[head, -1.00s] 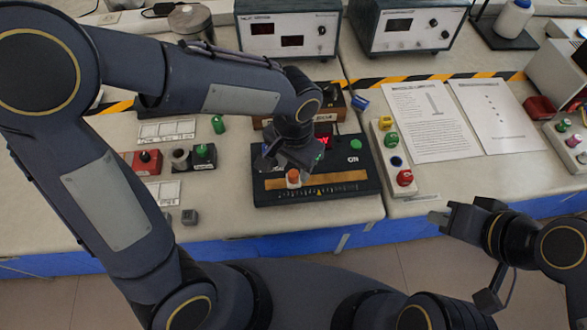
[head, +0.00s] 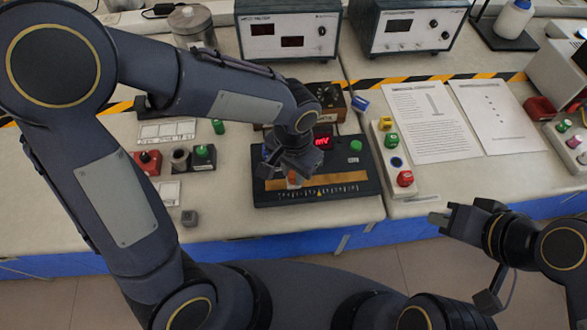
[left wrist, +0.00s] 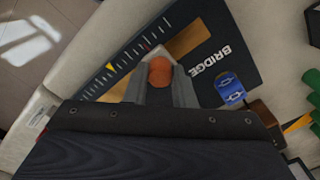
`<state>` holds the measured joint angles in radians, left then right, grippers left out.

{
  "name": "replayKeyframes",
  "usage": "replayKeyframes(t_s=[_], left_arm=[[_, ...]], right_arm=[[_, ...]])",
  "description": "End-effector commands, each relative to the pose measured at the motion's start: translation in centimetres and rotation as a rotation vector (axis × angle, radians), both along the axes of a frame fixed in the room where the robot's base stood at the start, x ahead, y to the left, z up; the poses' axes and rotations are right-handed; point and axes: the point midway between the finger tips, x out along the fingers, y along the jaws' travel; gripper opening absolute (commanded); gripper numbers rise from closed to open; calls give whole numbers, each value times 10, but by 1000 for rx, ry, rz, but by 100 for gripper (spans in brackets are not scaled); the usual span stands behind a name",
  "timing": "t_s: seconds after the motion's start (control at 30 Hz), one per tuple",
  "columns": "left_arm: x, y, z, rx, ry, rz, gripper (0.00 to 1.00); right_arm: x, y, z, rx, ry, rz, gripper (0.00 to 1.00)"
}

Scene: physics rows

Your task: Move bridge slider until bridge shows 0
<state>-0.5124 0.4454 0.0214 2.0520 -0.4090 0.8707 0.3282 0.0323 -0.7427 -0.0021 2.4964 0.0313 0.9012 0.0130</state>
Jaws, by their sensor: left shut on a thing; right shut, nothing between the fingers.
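The black bridge box (head: 345,190) lies on the bench, with a wooden strip, a white tick scale and a yellow triangle mark (head: 319,193). My left gripper (head: 291,175) is down at the slider's orange knob (head: 293,179) and hides part of it. In the left wrist view the fingers are shut on the orange knob (left wrist: 160,71), which sits to one side of the yellow mark (left wrist: 111,67). The red display (head: 322,142) is lit and "mV" shows; any digits are hidden by my gripper. My right gripper (head: 442,220) is shut and empty, in front of the bench.
A grey strip with coloured buttons (head: 397,193) stands right of the box, and printed sheets (head: 430,125) lie beyond it. Red and green terminal blocks (head: 146,163) and a small grey cube (head: 189,217) are at left. Two meters (head: 287,25) stand behind.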

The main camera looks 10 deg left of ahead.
Motion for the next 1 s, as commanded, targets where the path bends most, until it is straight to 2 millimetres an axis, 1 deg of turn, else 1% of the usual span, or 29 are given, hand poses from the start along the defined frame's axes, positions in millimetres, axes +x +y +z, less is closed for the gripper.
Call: replayKeyframes(t_s=[0.07, 0.13, 0.33, 0.6, 0.63, 0.77, 0.8, 1.0], left_arm=[[1, -1, 0, 0, -1, -1, 0], [2, -7, 0, 0, -1, -2, 0], [10, -33, 0, 0, -1, -2, 0], [10, -35, 1, -1, -2, 1, 0], [10, -35, 1, -1, -2, 1, 27], [10, -34, 1, -1, -2, 1, 44], [10, -34, 1, 0, -1, 0, 45], [10, -34, 0, 0, -1, 0, 45]], right_arm=[[0, 0, 0, 0, 0, 0, 0], [0, 0, -1, 0, 0, 0, 0], [0, 0, -4, 0, 0, 0, 0], [0, 0, -3, 0, 0, 0, 0], [0, 0, -3, 0, 0, 0, 0], [0, 0, -3, 0, 0, 0, 0], [0, 0, -3, 0, 0, 0, 0], [0, 0, -3, 0, 0, 0, 0]])
